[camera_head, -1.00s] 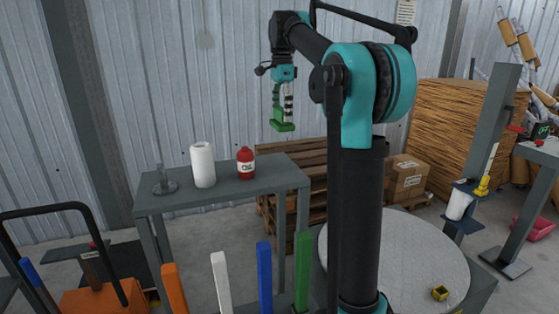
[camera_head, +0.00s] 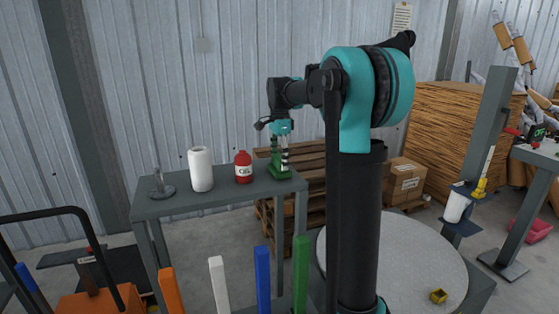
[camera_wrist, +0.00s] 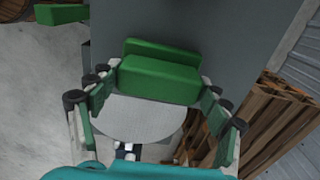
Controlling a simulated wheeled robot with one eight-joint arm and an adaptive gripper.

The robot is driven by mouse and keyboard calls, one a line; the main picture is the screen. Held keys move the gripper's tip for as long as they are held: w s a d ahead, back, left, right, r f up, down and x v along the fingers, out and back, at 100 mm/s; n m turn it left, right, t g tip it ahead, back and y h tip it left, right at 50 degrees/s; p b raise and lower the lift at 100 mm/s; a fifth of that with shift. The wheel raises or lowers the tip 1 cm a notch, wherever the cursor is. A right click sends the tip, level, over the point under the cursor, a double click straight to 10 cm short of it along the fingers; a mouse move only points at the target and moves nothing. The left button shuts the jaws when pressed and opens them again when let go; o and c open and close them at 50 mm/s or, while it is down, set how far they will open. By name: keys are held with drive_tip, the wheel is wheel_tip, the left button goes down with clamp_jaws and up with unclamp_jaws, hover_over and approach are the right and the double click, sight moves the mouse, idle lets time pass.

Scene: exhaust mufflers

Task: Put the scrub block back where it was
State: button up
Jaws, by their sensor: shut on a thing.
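The green scrub block (camera_head: 281,175) is at the right end of the grey table (camera_head: 220,192), low over its top or touching it; I cannot tell which. My gripper (camera_head: 281,163) points down and is shut on the block. In the wrist view the block (camera_wrist: 160,79) lies between the two fingertips of my gripper (camera_wrist: 158,92), with a thicker front part and a raised strip behind. The grey tabletop (camera_wrist: 200,30) shows beyond it. The block's underside is hidden.
A red oil bottle (camera_head: 243,168), a white paper roll (camera_head: 200,169) and a grey stand (camera_head: 161,185) are on the table left of the block. Wooden pallets (camera_head: 310,165) are behind. Coloured posts (camera_head: 263,280) rise in front. A round plate (camera_head: 410,255) is at the right.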

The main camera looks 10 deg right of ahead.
sight(280, 157)
drive_tip(key=shift+f, duration=0.15)
drive_tip(key=o, duration=1.1)
wheel_tip(280, 157, up, 12)
drive_tip(key=shift+r, duration=0.15)
